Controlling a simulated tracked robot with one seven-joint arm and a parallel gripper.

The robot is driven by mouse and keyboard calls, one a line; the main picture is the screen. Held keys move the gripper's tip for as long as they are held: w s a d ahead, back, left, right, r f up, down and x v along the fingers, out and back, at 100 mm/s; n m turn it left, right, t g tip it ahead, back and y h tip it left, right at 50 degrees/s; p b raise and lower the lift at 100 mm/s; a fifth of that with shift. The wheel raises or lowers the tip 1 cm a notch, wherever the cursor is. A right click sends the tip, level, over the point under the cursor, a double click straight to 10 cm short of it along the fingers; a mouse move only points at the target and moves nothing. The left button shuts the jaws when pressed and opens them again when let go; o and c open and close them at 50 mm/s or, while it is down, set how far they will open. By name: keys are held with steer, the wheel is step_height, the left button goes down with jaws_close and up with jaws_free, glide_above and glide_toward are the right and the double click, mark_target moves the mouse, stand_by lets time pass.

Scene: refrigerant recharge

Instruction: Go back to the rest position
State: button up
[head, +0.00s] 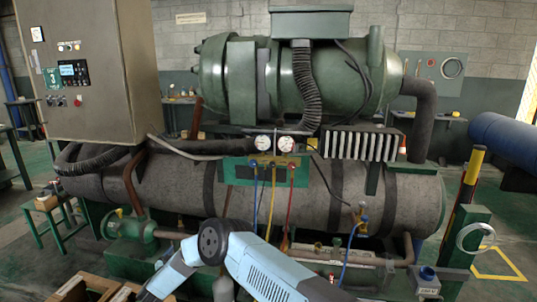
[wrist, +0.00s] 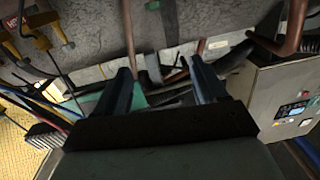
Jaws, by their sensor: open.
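My gripper (wrist: 163,72) shows in the wrist view with its two dark fingers spread apart. Nothing is between them. Behind the fingers lie dark hoses, copper pipe and the grey insulated tank (wrist: 95,30). In the head view my light-blue arm is bent low in front of the machine, and I cannot make out the gripper there. The gauge manifold (head: 273,160), with two dials and blue, yellow and red hoses, hangs on a green panel in front of the tank (head: 330,190). My arm hides part of the machine's lower front.
A control cabinet (head: 85,70) stands at the left, and it also shows in the wrist view (wrist: 290,95). Wooden crates (head: 85,288) are at the lower left. A small green stool (head: 50,215) is farther left.

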steer(key=w+d+r+n+g+y, duration=0.1)
steer(key=w+r+n+y, duration=0.3)
steer(key=r, duration=1)
steer(key=w+d+r+m+y, duration=0.1)
steer(key=w+r+y, duration=0.35)
steer(key=r, duration=0.85)
steer(key=s+d+r+n+g, duration=0.2)
steer(key=d+r, duration=0.7)
steer(key=r, duration=0.2)
steer(key=s+d+r+n+g, duration=0.1)
steer(key=s+d+r+g, duration=0.1)
steer(key=d+r, duration=0.8)
steer(key=s+d+r+g+h, duration=0.15)
steer(key=s+d+r, duration=0.35)
steer(key=s+d, duration=0.55)
steer(key=s+d+r+g+h, duration=0.15)
steer(key=s+d+r, duration=0.25)
steer(key=s+d, duration=0.65)
steer(key=s+d+f+m+g+h, duration=0.1)
steer(key=s+d+f+m+g, duration=0.1)
steer(key=s+d, duration=0.7)
steer(key=s+d+f+m+g+h, duration=0.2)
steer(key=s+d+f, duration=0.2)
steer(key=s+d, duration=0.6)
steer(key=s, duration=0.7)
steer(key=shift+s+f, duration=0.2)
